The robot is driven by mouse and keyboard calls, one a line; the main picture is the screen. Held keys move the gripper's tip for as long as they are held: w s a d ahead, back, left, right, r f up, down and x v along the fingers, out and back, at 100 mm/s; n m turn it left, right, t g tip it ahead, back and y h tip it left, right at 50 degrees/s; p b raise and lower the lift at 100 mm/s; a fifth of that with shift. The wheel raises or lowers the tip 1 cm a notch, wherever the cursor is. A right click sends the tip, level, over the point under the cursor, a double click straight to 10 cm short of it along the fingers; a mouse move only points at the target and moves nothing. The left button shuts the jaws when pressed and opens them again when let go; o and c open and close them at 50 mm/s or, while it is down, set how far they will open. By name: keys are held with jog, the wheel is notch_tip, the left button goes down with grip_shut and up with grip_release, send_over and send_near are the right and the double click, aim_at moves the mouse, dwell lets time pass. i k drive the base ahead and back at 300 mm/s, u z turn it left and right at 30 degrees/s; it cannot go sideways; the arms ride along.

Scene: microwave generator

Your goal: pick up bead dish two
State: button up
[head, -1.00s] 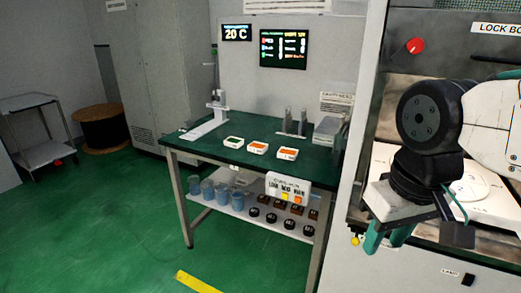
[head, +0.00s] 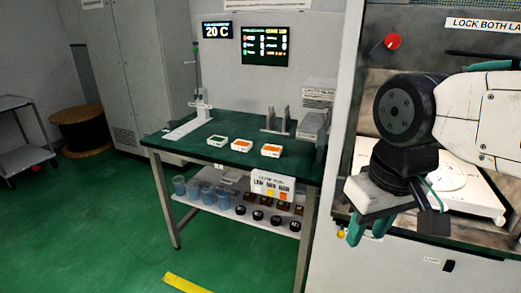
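The left dish (head: 217,141) has green contents, the middle dish (head: 241,146) orange, and the right dish (head: 271,150) orange. No readable number shows which one is bead dish two. My gripper (head: 370,230) hangs at the right, pointing down, with its teal fingers apart and nothing visible between them. It is well to the right of the dishes, in front of the lock box.
The workbench (head: 190,152) also carries a stand (head: 200,105) and grey holders (head: 278,120) behind the dishes. Its lower shelf holds blue cups (head: 208,192), dark round pieces (head: 257,215) and a sign (head: 272,184). The lock box (head: 400,270) stands at the right.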

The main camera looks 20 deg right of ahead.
aim_at(217, 141)
jog(key=u, duration=0.4)
jog(key=k, duration=0.55)
jog(key=u, duration=1)
jog(key=k, duration=0.75)
jog(key=u, duration=0.6)
jog(key=i, duration=1.65)
jog(key=z, duration=0.2)
jog(key=i, duration=1.95)
jog(key=z, duration=0.45)
jog(key=i, duration=1.65)
jog(key=z, duration=1.2)
jog(key=i, duration=0.9)
jog(key=z, duration=1.6)
jog(key=i, duration=0.8)
jog(key=z, duration=0.5)
